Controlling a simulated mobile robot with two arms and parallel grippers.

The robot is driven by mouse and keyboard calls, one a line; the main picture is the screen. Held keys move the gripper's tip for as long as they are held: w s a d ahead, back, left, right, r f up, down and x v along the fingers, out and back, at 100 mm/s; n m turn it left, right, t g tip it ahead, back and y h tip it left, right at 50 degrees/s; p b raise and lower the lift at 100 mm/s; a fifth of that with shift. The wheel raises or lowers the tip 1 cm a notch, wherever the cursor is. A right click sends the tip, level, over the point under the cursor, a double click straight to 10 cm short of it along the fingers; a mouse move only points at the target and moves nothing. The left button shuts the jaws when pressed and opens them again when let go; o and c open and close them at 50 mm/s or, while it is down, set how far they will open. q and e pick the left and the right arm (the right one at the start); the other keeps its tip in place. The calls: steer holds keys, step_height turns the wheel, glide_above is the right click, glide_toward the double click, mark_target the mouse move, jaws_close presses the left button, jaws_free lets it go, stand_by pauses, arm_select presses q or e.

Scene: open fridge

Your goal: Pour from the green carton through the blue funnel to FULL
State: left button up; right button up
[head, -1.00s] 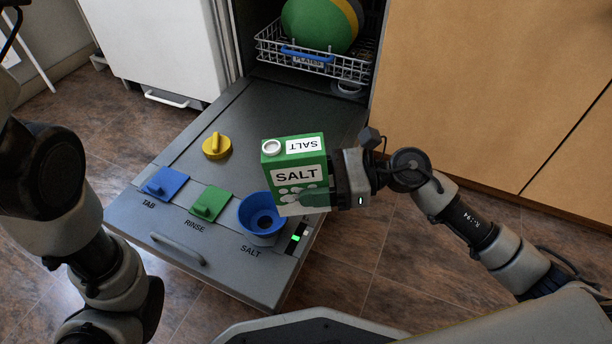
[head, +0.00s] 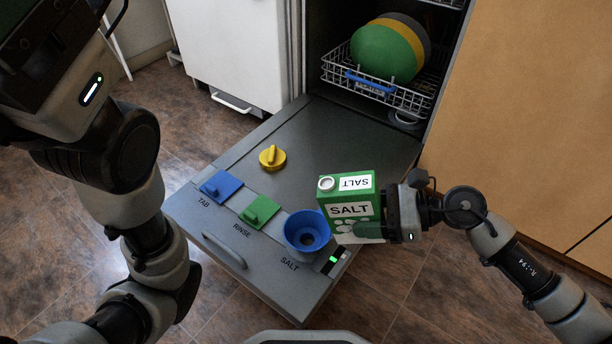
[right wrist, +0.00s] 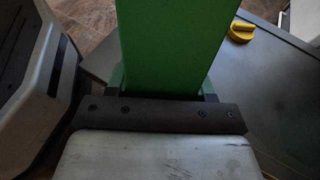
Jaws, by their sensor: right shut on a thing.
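The green carton (head: 338,192), marked SALT, has a round white spout on top and is upright. My right gripper (head: 370,231) is shut on its lower right side. The carton also fills the top middle of the right wrist view (right wrist: 170,40). The blue funnel (head: 295,222) stands on the open door above the word SALT, just left of the carton. A gauge (head: 333,260) with a lit green segment lies right of the funnel; I cannot read FULL on it. My left gripper's body (head: 90,95) is at upper left; its fingertips do not show clearly.
The dishwasher door (head: 225,215) lies open. A blue TAB lid (head: 220,187), a green RINSE lid (head: 260,212) and a yellow knob (head: 272,158) are on it. A wire rack (head: 405,98) with plates is behind. A wooden cabinet (head: 530,100) stands at right.

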steer(key=shift+f, duration=0.1)
steer(key=shift+d+f+h, duration=0.2)
steer(key=shift+f+h, duration=0.1)
steer(key=shift+f, duration=0.4)
steer(key=shift+d+f+h, duration=0.15)
steer(key=shift+f+h, duration=0.15)
steer(key=shift+f, duration=0.4)
steer(key=shift+d+h+p, duration=0.2)
steer(key=shift+h+p, duration=0.2)
steer(key=shift+p, duration=0.7)
steer(key=shift+s+d+f, duration=0.1)
steer(key=shift+f, duration=0.25)
